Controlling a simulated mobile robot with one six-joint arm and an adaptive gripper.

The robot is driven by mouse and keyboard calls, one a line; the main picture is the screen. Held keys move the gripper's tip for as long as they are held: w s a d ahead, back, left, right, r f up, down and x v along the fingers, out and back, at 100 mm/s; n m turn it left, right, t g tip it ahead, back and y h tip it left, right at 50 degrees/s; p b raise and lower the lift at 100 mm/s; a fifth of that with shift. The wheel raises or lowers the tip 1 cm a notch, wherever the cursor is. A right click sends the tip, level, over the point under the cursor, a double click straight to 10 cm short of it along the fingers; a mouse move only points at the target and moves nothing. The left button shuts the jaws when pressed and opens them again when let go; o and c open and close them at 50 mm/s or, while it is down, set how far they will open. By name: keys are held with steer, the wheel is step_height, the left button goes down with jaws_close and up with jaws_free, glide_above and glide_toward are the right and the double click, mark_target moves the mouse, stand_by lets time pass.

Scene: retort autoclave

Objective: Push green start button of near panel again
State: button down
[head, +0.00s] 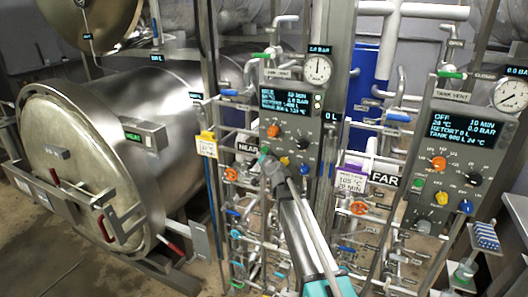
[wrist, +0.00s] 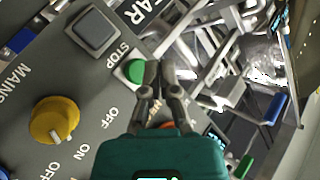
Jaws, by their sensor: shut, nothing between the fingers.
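The near panel (head: 272,123) is grey, with a lit display, an orange knob and several smaller controls. In the wrist view the round green start button (wrist: 135,72) is clear, below the square grey stop button (wrist: 92,32). My gripper (head: 270,166) is shut and empty, its tips close to the panel's lower edge. In the wrist view the fingertips of my gripper (wrist: 168,76) are just right of the green button; I cannot tell whether they touch it.
A yellow mains knob (wrist: 54,120) is on the same panel. The far panel (head: 459,150) stands at the right, its display reading OFF. Pipes and valves (head: 359,208) crowd below. A closed round retort door (head: 75,165) is at the left.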

mark_target(262, 150)
steer(key=shift+w+d, duration=0.25)
steer(key=shift+w, duration=0.55)
steer(key=shift+w+d, duration=0.2)
steer(key=shift+w, duration=0.3)
steer(key=shift+w+d, duration=0.2)
steer(key=shift+w, duration=0.3)
stand_by(2.5)
steer(key=shift+s, duration=0.2)
steer(key=shift+s+a, duration=0.4)
steer(key=shift+s, duration=0.4)
stand_by(0.4)
steer(key=shift+s+a, duration=0.3)
steer(key=shift+s, duration=0.5)
steer(key=shift+s+a, duration=0.25)
steer(key=shift+s, duration=0.55)
steer(key=shift+s+a, duration=0.3)
steer(key=shift+s, duration=0.5)
